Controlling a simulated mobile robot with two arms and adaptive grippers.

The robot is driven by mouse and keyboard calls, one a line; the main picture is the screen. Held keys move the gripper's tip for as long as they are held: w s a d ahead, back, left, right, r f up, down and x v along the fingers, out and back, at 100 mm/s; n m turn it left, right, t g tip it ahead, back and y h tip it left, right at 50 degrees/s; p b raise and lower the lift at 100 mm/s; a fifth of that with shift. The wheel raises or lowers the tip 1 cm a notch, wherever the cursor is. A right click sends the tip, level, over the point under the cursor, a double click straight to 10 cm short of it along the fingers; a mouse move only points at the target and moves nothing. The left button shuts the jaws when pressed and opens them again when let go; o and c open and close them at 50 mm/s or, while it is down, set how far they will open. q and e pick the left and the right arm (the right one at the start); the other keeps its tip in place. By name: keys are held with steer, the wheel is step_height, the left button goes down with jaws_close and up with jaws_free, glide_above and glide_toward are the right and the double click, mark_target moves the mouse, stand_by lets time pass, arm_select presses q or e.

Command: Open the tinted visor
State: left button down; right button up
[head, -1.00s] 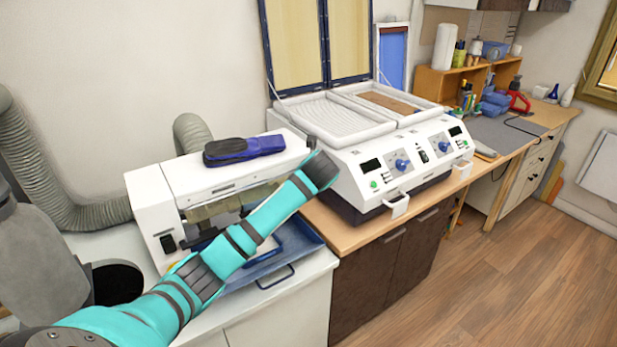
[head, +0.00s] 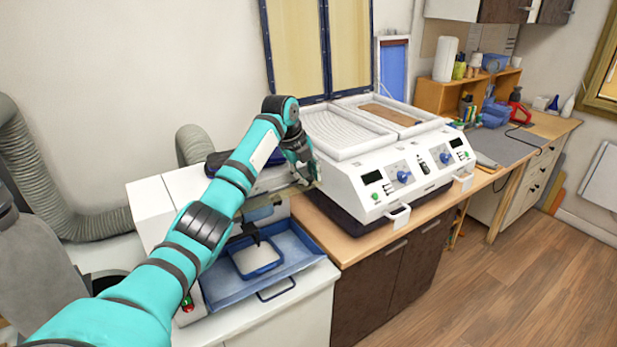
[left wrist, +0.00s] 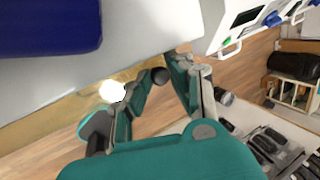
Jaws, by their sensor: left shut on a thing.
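The white machine (head: 150,207) stands at the left, with the tinted visor (head: 300,189) on its front. The visor is raised, and its edge shows near the machine's right end. My left gripper (head: 306,174) is shut on the visor at that end. In the left wrist view, the fingers of my left gripper (left wrist: 168,72) meet at the edge of the amber visor (left wrist: 55,115); the exact contact is hard to see. My arm hides much of the machine front. My right gripper is not in view.
A blue tray (head: 222,293) sits under the opening with a small blue-rimmed frame (head: 256,274) in it. A dark blue item (head: 215,160) lies on the machine top. A white two-bay unit (head: 352,185) stands close to the right of my gripper.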

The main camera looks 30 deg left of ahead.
arm_select(q)
steer(key=shift+a+r+h, duration=0.15)
steer(key=shift+h, duration=0.25)
steer(key=c, duration=1.5)
jaws_free()
steer(key=shift+w, duration=0.1)
steer(key=v, duration=1.2)
steer(key=shift+w, duration=0.2)
